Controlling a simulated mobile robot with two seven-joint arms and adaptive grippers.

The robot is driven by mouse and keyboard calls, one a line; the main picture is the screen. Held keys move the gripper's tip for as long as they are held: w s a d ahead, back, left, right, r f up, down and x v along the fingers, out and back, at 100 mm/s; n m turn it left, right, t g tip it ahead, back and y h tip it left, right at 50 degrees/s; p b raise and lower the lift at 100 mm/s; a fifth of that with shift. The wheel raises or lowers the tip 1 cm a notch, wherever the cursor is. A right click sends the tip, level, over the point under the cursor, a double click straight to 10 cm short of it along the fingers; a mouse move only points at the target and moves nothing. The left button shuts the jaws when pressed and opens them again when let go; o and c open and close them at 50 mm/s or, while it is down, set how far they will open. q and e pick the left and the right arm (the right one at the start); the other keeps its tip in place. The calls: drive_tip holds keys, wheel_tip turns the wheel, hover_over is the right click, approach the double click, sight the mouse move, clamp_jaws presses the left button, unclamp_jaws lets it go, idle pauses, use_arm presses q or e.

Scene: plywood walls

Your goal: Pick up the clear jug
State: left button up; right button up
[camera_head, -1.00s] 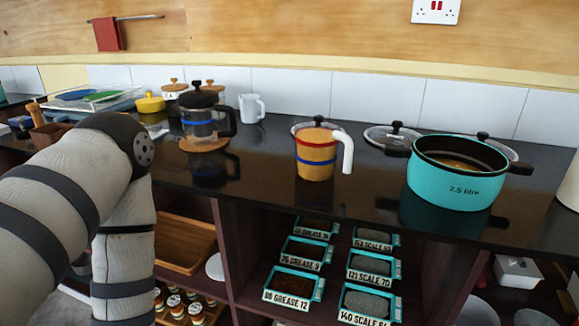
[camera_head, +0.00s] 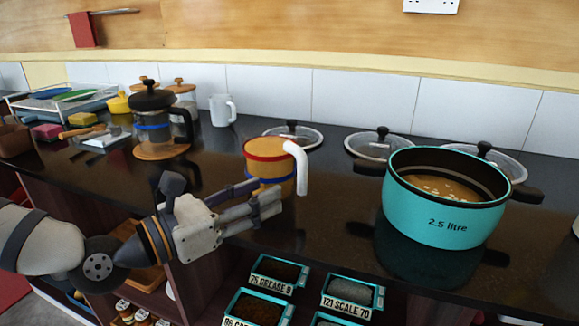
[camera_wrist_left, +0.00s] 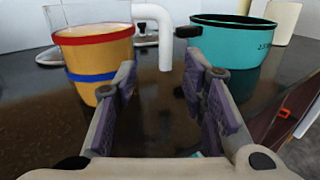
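The jug (camera_head: 268,152) is filled with something orange and has a red rim, a blue band and a white handle (camera_head: 300,168) on its right. It stands upright on the black counter. My left gripper (camera_head: 262,195) is in front of it, near the counter's front edge, and hides part of its lower body. In the left wrist view the jug (camera_wrist_left: 95,55) is ahead on the left, and its white handle shows ahead between the spread fingers (camera_wrist_left: 163,75). The gripper is open and empty. My right gripper is not in view.
A teal pot (camera_head: 440,222) with orange contents stands to the right of the jug. Glass lids (camera_head: 374,147) lie behind. A coffee press (camera_head: 153,125) and a white mug (camera_head: 222,110) stand to the left. Shelves with labelled trays (camera_head: 350,291) are below the counter.

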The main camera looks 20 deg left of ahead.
sight(298, 186)
use_arm(q)
drive_tip(key=x, duration=0.3)
drive_tip(key=f+b+x, duration=0.1)
drive_tip(key=x, duration=0.5)
drive_tip(key=shift+d+f, duration=0.3)
drive_tip(key=shift+d, duration=0.2)
clamp_jaws()
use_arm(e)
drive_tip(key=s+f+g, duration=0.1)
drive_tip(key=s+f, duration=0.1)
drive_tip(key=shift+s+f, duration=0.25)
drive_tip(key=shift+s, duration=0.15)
use_arm(q)
drive_tip(key=shift+r, duration=0.15)
